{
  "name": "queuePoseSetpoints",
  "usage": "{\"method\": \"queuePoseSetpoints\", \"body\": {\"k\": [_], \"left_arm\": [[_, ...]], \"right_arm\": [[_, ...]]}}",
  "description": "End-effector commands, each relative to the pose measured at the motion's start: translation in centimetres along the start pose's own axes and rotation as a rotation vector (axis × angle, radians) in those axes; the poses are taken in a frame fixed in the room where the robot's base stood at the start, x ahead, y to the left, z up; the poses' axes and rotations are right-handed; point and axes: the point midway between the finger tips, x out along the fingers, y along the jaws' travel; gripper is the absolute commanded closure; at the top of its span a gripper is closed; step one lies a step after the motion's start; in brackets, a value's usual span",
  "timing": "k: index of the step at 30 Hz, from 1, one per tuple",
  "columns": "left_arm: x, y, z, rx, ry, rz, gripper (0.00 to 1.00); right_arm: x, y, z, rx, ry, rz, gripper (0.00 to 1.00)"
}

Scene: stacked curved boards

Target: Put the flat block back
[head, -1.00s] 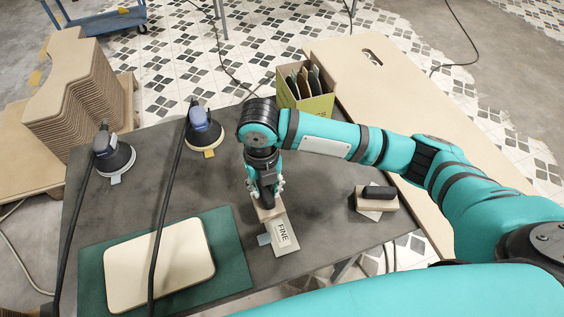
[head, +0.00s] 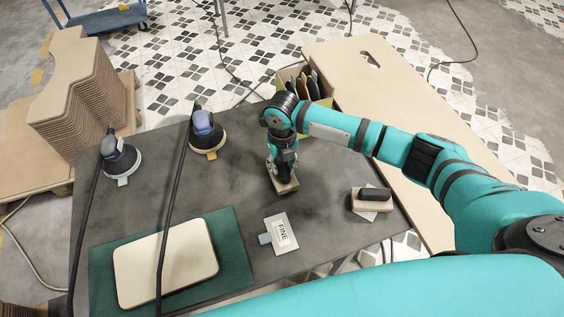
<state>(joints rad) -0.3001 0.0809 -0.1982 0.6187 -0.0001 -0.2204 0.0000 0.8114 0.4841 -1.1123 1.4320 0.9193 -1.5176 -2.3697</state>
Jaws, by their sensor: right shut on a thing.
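My right gripper (head: 283,178) points down over the middle of the grey table and is shut on the flat block (head: 287,188). The block is a small tan slab, and the fingers hide part of it. I cannot tell whether it touches the table or hangs just above it. A pale grey sheet marked FINE (head: 281,236) lies in front of it, apart from the block, with a light blue tab at its left. My left gripper is not in view.
A block with a black grip (head: 374,194) sits to the right. Two corded sanders (head: 205,134) (head: 119,158) stand at the left. A cream board (head: 165,264) lies on a green mat (head: 236,232). A box of sheets (head: 283,78) is behind my arm.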

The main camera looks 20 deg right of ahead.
Motion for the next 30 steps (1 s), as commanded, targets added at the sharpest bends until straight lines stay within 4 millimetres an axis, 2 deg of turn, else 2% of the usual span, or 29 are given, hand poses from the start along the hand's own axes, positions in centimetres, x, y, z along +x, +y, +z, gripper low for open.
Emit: {"method": "queuePoseSetpoints", "body": {"k": [7,8,13,20,24,26,30], "left_arm": [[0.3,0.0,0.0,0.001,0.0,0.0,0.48],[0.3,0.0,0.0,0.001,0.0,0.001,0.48],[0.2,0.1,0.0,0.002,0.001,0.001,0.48],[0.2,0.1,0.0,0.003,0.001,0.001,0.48],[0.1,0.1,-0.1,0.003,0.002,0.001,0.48],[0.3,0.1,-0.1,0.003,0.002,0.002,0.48],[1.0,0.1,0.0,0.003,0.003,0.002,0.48]], "right_arm": [[0.4,0.0,0.0,0.001,0.0,0.0,1.0],[0.4,0.0,0.0,0.001,0.0,-0.001,0.73],[0.3,0.0,0.0,0.001,0.0,0.0,0.51],[0.3,0.0,0.0,0.001,0.0,0.0,0.51],[-0.4,0.0,0.1,0.001,-0.002,0.001,0.51],[-1.1,0.0,0.2,0.001,-0.004,0.002,0.51],[-3.8,0.0,0.2,0.0,-0.006,0.001,0.51]]}}
